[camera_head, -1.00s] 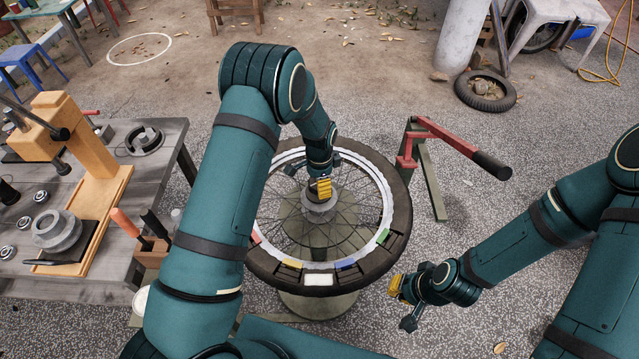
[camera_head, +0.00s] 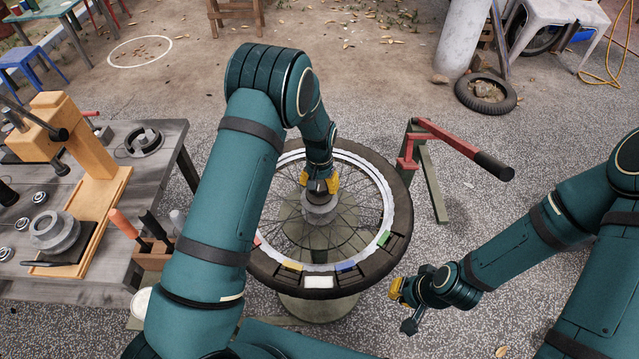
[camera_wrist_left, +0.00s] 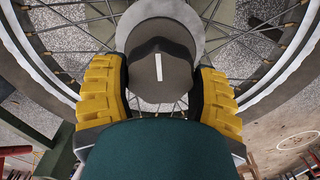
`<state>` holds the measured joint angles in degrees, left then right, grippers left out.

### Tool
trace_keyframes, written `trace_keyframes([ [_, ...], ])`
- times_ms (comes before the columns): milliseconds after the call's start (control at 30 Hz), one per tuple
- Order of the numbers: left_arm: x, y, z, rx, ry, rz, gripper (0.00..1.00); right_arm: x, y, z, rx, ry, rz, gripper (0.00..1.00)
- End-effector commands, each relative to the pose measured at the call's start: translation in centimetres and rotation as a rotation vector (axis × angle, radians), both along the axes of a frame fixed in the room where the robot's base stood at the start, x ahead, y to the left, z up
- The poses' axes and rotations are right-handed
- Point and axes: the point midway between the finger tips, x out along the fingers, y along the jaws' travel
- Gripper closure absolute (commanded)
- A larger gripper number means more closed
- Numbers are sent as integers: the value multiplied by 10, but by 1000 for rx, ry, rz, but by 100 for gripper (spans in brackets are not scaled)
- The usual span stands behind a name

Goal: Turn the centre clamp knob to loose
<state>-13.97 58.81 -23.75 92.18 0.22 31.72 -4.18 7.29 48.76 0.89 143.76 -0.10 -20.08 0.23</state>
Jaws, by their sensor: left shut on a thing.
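The centre clamp knob is dark grey with a white line on its top and shows in the left wrist view (camera_wrist_left: 160,88). It sits over a grey round hub (camera_head: 319,208) at the middle of a spoked wheel (camera_head: 263,268). My left gripper (camera_head: 319,184) comes down from above, its yellow-padded fingers on opposite sides of the knob, shut on it. In the left wrist view the line runs nearly up and down, between the fingers. In the head view the gripper mostly hides the knob. My right gripper (camera_head: 402,305) is open and empty, low and right of the wheel.
The wheel lies flat on a round stand; coloured patches mark its near rim. A red lever with a black grip (camera_head: 455,142) stands right of it. A workbench (camera_head: 168,140) with a wooden press and tools is at left.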

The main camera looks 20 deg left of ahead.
Motion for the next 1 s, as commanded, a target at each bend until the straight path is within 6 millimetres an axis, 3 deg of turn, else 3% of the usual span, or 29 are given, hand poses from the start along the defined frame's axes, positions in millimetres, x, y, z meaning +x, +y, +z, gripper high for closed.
trace_keyframes([
  [300,2,0,2,0,-6,131,73,0,0,0,0,0,0,100],
  [867,2,0,1,0,-5,161,73,0,0,0,0,0,0,100],
  [900,2,0,1,0,-5,161,27,0,0,0,0,0,0,100],
  [967,2,0,1,0,-5,160,6,0,0,0,0,0,0,100],
  [1000,1,0,1,0,-4,160,3,0,0,0,0,0,0,100],
])
